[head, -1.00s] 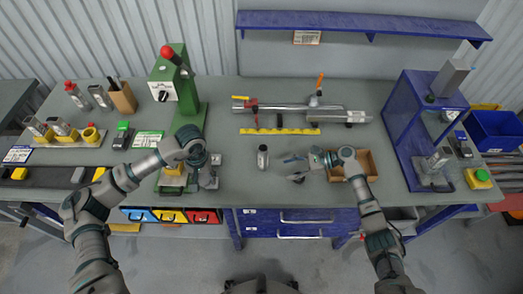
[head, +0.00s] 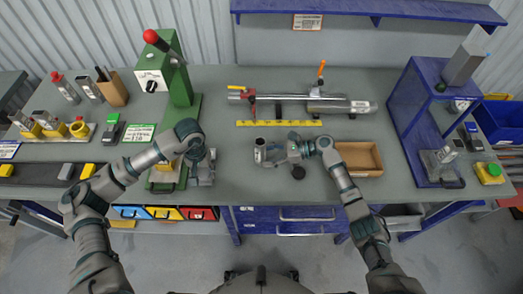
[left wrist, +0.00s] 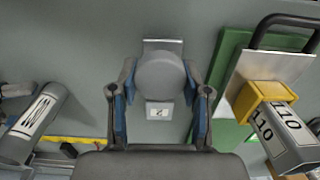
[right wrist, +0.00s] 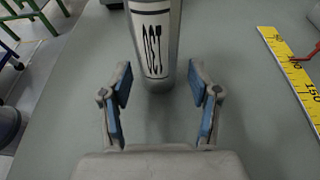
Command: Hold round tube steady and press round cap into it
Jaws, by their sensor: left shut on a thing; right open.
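The round tube (head: 260,151) stands upright on the bench, a grey metal cylinder with a white label. In the right wrist view the tube (right wrist: 155,42) stands just ahead, its lower end near the gap between the fingertips. My right gripper (head: 271,156) is open at the tube's right side; its spread fingers (right wrist: 160,86) show no grip on it. My left gripper (head: 204,177) is shut on the round cap, a plain grey disc (left wrist: 160,77), beside the green press. The tube also shows at left in the left wrist view (left wrist: 35,125), apart from the cap.
The green press (head: 180,75) stands behind my left gripper. A yellow ruler (head: 280,123) and a clamped metal pipe (head: 315,104) lie behind the tube. A cardboard tray (head: 360,157) and blue frame (head: 410,110) are at right. Bench between the grippers is clear.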

